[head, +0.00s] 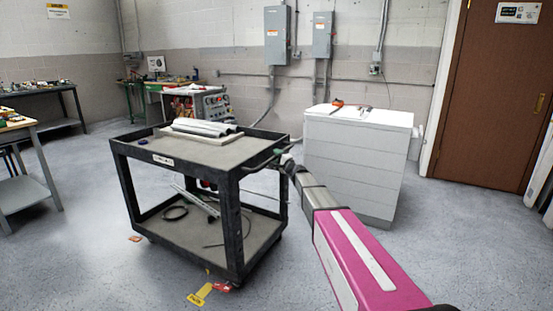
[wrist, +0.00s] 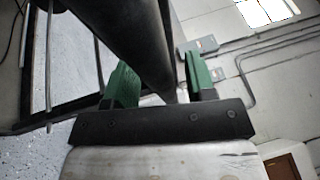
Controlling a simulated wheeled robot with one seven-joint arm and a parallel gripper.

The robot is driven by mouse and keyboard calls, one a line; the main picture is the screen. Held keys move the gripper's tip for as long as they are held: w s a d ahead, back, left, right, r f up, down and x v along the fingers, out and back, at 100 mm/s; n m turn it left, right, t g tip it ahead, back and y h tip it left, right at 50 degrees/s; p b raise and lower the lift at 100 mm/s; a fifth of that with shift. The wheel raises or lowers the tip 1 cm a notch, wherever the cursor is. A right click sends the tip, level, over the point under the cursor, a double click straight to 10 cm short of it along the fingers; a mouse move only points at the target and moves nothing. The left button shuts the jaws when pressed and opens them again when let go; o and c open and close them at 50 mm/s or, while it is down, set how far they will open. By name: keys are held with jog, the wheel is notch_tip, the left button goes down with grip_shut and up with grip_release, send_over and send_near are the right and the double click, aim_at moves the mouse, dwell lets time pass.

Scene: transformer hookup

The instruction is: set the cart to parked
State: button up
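The black two-shelf cart (head: 232,232) stands in the middle of the head view, with a small white label on its top edge. My gripper (head: 281,157) is at the cart's upper right corner, by the handle end. In the wrist view, the green fingers of my gripper (wrist: 160,82) are apart, with a dark bar of the cart (wrist: 120,30) running between them. The bar is close to the left finger, and a gap shows at the right finger. Whether it touches the left finger cannot be told. A yellow floor tag (head: 199,295) lies by the cart's front wheel.
Grey pipes (head: 205,128) lie on the cart's top shelf; cable and rods are below. A white cabinet (head: 355,165) with tools on top stands right of my gripper. Workbenches (head: 45,190) are at left. A brown door (head: 497,95) is at right.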

jog(key=shift+s+d, duration=0.1)
jog(key=v, duration=1)
jog(key=shift+s, duration=0.2)
jog(key=shift+d+f, duration=0.15)
jog(key=s+a+f+n+g+h, duration=0.15)
jog(key=s+f+n+g, duration=0.35)
jog(key=s, duration=0.5)
jog(key=s+a+f+n+g, duration=0.25)
jog(key=s+f+g, duration=0.35)
jog(key=s, duration=0.5)
jog(key=s+d+f+n+g+h, duration=0.1)
jog(key=s+d+f+h, duration=0.2)
jog(key=s, duration=0.4)
jog(key=s+d+f+n+g+h, duration=0.1)
jog(key=s+d+f+g+h, duration=0.1)
jog(key=s+d+h, duration=0.2)
jog(key=s+d+f+n+g+h, duration=0.2)
jog(key=s+d, duration=0.4)
jog(key=s, duration=0.3)
jog(key=shift+s+d+f+h, duration=0.2)
jog(key=shift+s+f+h, duration=0.2)
jog(key=shift+f+h, duration=0.4)
